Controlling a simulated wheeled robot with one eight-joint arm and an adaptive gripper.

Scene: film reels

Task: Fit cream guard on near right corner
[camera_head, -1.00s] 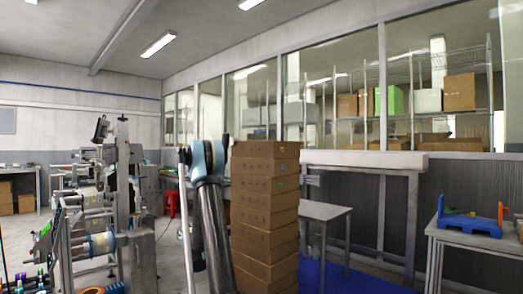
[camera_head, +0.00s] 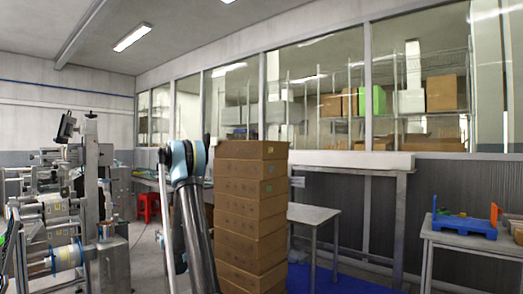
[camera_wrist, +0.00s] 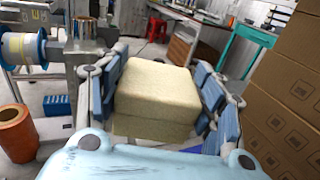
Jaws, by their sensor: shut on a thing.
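A cream guard (camera_wrist: 158,98), a soft-looking block with rounded edges, sits between the blue-padded fingers of my gripper (camera_wrist: 158,72) in the wrist view. The fingers are shut on its left and right sides. Its underside and far side are hidden. In the head view my arm rises in front of the box stack, and my gripper and the guard do not show there. A small blue pallet-like base (camera_head: 464,225) with an upright orange piece (camera_head: 494,215) and a green piece (camera_head: 434,205) stands on the right table. I cannot tell which corner is the named one.
A tall stack of brown boxes (camera_head: 250,215) stands close beside my arm and on the right of the wrist view (camera_wrist: 285,90). A grey table (camera_head: 480,243) is at the right. A reel machine (camera_head: 90,220) stands left. Some floor shows between the stack and that table.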

